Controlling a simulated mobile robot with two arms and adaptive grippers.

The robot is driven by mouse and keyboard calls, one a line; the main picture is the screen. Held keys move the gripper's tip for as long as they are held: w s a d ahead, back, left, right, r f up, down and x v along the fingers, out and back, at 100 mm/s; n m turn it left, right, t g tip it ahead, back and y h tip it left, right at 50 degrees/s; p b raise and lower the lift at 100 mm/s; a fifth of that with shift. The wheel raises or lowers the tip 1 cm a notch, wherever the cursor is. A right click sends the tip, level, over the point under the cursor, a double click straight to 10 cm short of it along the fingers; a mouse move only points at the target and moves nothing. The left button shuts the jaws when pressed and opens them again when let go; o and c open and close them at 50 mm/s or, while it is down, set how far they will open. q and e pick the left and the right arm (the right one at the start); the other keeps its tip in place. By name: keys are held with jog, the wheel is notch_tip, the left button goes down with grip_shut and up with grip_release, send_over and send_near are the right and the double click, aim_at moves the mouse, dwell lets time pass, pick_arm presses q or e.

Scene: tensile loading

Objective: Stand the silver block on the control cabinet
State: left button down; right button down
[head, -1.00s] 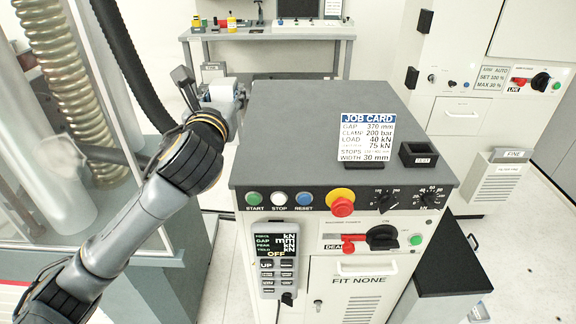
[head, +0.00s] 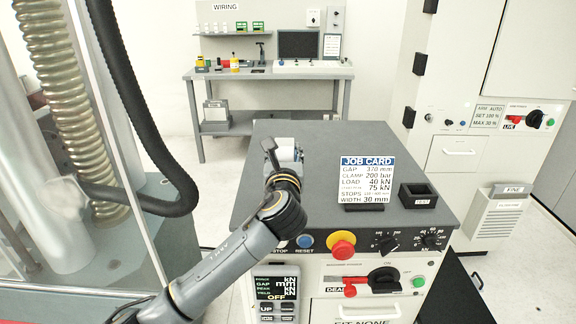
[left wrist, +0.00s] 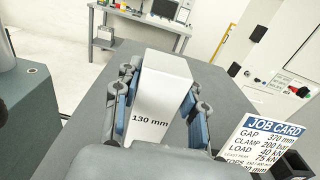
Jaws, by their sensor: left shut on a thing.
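My left gripper (head: 284,160) is shut on the silver block (left wrist: 163,95). In the left wrist view the block is a pale, tall box marked "130 mm", with the blue-padded fingers on its two sides. In the head view only a small part of the block (head: 287,144) shows past my wrist. The block is over the dark top of the control cabinet (head: 330,133), left of the job card. Its lower end is hidden, so I cannot tell whether it touches the top. My right gripper is not in view.
The job card (head: 366,180) stands on the right half of the cabinet top, with a small black open box (head: 417,196) beside it. Buttons and a red knob (head: 342,246) line the front edge. The back of the top is clear. A wiring bench (head: 270,73) stands behind.

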pick_arm(q)
jog(key=shift+w+d+f, duration=0.15)
jog(key=shift+d+f, duration=0.15)
jog(key=shift+d, duration=0.1)
notch_tip(320, 180, down, 2)
jog(key=shift+d+f, duration=0.1)
jog(key=shift+w+f+p, duration=0.1)
jog(key=shift+f+p, duration=0.2)
jog(key=shift+f, duration=0.25)
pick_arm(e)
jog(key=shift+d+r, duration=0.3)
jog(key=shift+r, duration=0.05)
pick_arm(q)
jog(key=c, duration=0.8)
grip_release()
jog(key=shift+f, duration=0.2)
jog(key=shift+o, duration=0.2)
jog(key=shift+r, duration=0.1)
jog(key=s+b, duration=0.2)
jog(key=s, duration=1)
jog(key=shift+s, duration=0.15)
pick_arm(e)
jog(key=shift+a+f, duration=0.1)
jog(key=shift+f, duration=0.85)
